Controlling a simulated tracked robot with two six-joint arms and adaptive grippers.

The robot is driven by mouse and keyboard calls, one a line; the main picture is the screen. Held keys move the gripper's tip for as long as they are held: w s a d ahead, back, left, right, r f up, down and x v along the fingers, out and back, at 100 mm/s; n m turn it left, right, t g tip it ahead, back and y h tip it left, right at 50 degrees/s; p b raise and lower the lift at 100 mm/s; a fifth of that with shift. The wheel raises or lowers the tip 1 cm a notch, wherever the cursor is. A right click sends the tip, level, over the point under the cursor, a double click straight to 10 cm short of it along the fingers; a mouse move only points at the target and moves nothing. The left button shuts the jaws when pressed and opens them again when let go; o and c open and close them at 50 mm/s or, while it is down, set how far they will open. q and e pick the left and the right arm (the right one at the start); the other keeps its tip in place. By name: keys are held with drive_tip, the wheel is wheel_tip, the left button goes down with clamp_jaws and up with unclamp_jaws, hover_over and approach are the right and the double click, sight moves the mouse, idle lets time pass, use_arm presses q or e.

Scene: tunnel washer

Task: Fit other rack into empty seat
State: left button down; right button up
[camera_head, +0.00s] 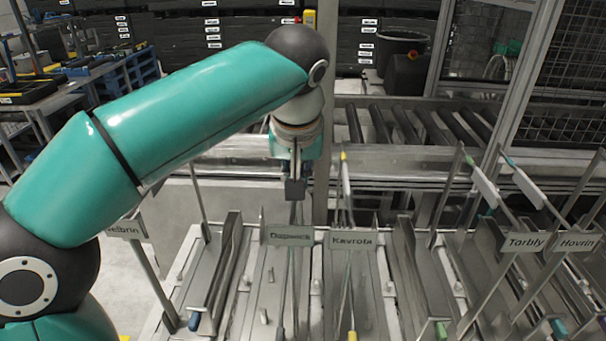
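My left gripper (295,190) points straight down at the middle of the picture, its fingers close together. Thin rods show directly below its tips, behind the label plate "Dapavica" (292,235); whether the fingers hold anything is too small to tell. Beside it stands a rack with the plate "Kavrola" (352,239) and yellow ends. Racks with plates "Torbly" (526,242) and "Hovrin" (577,243) stand at the right. A partly hidden plate ending in "elbrin" (125,229) is at the left. Metal seat channels (222,270) run between them. My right gripper is not in view.
A roller conveyor (420,125) lies behind the racks. A metal post (324,110) rises just right of my gripper. Mesh panels (567,75) stand at the back right. Several upright rods with green and blue tips crowd the right side.

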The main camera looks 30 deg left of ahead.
use_arm(q)
drive_tip(key=shift+f, duration=0.15)
drive_tip(key=c, duration=1.2)
unclamp_jaws()
drive_tip(key=shift+s, duration=0.1)
drive_tip(key=shift+f, duration=0.15)
drive_tip(key=v, duration=1.2)
